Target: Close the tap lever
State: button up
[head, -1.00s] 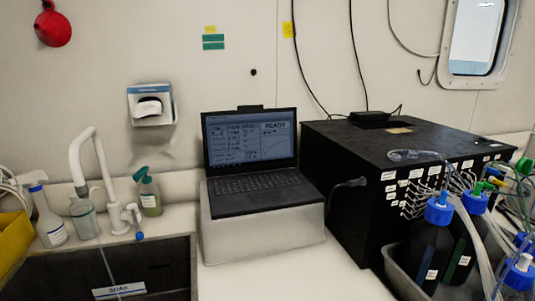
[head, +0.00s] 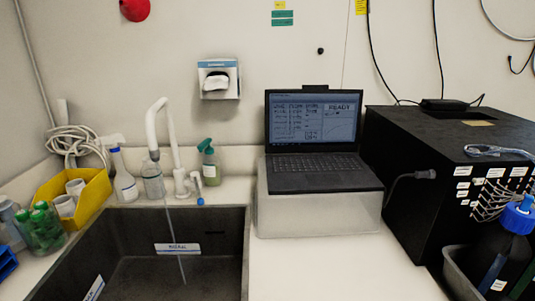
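The white gooseneck tap (head: 178,150) stands at the back edge of a dark sink (head: 222,262), left of the middle in the head view. Its short lever (head: 197,184) is at the right of the tap base and hangs down with a blue tip (head: 200,201). A thin pale stream (head: 175,235), apparently running water, drops into the sink. The spout end is partly hidden by or close to a clear bottle (head: 153,180). My gripper is not in view.
A yellow bin (head: 88,196) and a jar of green caps (head: 42,232) are at left. A laptop (head: 315,172) sits on a white block at right. The front counter (head: 330,268) is clear.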

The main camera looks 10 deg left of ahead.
aim_at(195, 176)
jog(key=j, duration=0.7)
jog(key=i+j, duration=0.15)
jog(key=j, duration=0.5)
